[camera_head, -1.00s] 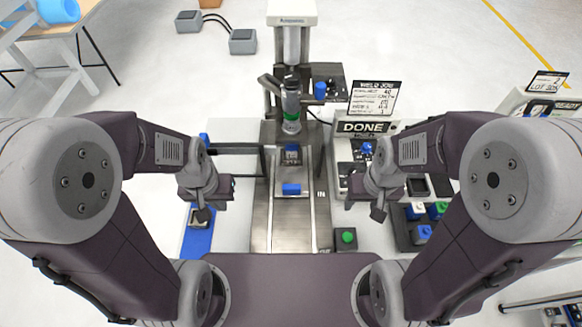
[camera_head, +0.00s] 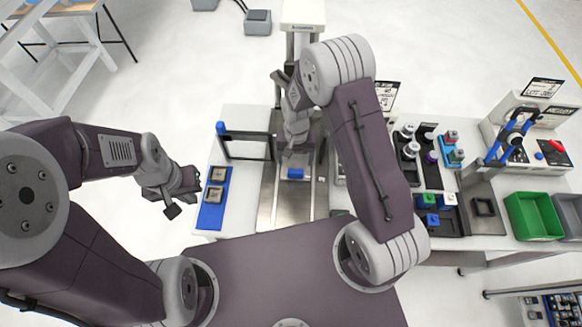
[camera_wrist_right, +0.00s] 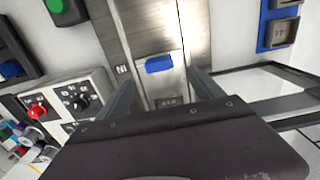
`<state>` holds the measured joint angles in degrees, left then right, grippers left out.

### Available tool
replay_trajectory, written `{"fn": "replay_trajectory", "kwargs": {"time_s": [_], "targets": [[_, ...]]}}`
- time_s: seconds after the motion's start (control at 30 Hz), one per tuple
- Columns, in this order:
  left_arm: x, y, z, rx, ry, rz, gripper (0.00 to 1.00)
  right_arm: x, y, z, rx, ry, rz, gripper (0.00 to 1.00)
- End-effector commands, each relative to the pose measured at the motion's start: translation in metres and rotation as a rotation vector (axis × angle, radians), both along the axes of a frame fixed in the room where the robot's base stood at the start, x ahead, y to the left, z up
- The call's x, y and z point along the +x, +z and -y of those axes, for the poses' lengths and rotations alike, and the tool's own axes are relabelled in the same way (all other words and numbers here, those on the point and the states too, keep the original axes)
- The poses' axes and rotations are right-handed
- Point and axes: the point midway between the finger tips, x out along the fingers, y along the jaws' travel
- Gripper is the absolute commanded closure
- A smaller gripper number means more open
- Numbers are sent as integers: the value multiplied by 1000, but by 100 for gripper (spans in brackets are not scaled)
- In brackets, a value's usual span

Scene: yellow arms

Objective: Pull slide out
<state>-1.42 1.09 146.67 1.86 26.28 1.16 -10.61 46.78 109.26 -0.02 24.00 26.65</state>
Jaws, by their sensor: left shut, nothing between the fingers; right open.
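The slide (camera_head: 296,179) lies in a metal track on the press at the centre of the head view. Its blue handle (camera_head: 296,173) faces me and also shows in the right wrist view (camera_wrist_right: 159,64). My right gripper (camera_head: 295,152) reaches over the slide just beyond the handle. In the right wrist view its open fingers (camera_wrist_right: 165,90) stand on either side of the slide with the handle ahead, apart from it. Much of the press is hidden by my right arm. My left gripper (camera_head: 176,206) is shut and empty, off to the left.
A blue tray (camera_head: 210,216) with square parts is left of the press, near a dark frame bar (camera_head: 246,158). To the right are trays of parts, a fixture with a blue lever (camera_head: 508,137) and a green bin (camera_head: 531,216). A green button (camera_wrist_right: 56,6) shows in the wrist view.

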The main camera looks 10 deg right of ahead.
Motion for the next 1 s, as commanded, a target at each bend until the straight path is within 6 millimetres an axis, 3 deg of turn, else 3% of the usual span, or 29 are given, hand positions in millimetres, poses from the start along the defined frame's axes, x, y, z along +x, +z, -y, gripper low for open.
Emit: {"fn": "replay_trajectory", "kwargs": {"time_s": [0.17,0.5,0.87,1.0], "targets": [[0,6,0,0,0,0,100,-1,-19,1,-1,0,-4,24],[0,24,0,0,0,0,100,-1,-81,1,0,0,-2,24],[0,25,0,0,0,0,100,0,-92,0,1,0,1,24],[0,25,0,0,0,0,100,0,-92,0,1,0,1,60]]}}
